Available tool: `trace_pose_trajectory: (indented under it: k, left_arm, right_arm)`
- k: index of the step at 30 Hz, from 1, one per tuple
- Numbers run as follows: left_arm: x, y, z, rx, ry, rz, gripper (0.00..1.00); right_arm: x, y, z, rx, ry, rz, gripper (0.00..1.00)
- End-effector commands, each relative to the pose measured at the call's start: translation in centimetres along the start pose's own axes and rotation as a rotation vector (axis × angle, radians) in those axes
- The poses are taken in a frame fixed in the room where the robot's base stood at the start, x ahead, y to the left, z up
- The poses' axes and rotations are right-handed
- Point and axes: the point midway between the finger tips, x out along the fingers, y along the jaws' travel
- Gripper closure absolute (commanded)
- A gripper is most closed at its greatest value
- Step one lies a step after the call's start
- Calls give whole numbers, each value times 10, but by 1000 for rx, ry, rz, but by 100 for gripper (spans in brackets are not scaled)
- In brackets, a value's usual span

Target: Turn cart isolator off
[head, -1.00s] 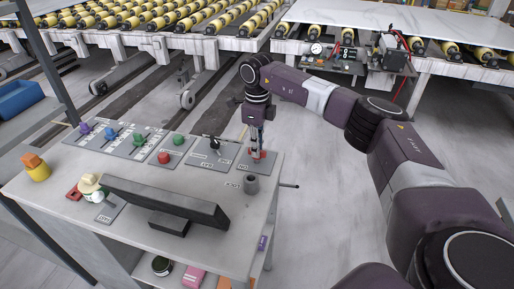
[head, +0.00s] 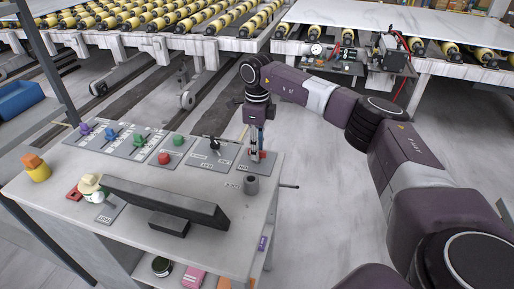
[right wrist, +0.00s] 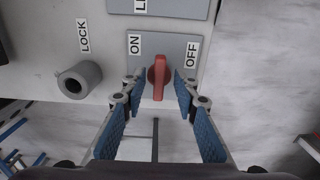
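The cart isolator is a red rotary knob (right wrist: 158,77) on a grey plate (right wrist: 178,42) at the cart top's edge. In the right wrist view the ON label (right wrist: 135,44) is left of it and the OFF label (right wrist: 192,55) right; its handle runs roughly up and down in the picture, between the labels. My right gripper (right wrist: 160,88) is open, pointing down, with one blue-padded finger on each side of the knob and small gaps visible. In the head view the gripper (head: 256,154) partly hides the red knob (head: 263,155). My left gripper is out of view.
A grey cylinder marked LOCK (head: 251,184) stands close to the isolator plate. Other control plates, including a black-handled switch (head: 213,143) and a red button (head: 164,158), line the cart top (head: 105,165). A dark monitor (head: 165,202) stands in front. Roller conveyors lie behind.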

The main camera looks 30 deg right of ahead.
Motion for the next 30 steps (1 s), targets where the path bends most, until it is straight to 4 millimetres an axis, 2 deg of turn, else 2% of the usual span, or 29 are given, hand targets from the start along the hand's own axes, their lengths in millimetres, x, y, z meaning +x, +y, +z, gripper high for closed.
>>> trace_pose_trajectory:
  k: [8, 11, 21, 25, 30]
  left_arm:
    - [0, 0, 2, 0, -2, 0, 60]
    - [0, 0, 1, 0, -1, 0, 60]
    - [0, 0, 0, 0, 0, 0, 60]
    - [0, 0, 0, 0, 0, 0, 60]
    - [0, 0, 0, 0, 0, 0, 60]
  right_arm:
    - [-5, 0, 0, 0, 1, 1, 72]
    - [-19, 0, 0, 1, -1, -1, 72]
    - [-90, 0, 1, -1, -2, -1, 72]
    - [-108, 0, 1, 0, -1, 0, 72]
    - [-119, 0, 0, 0, 0, 1, 72]
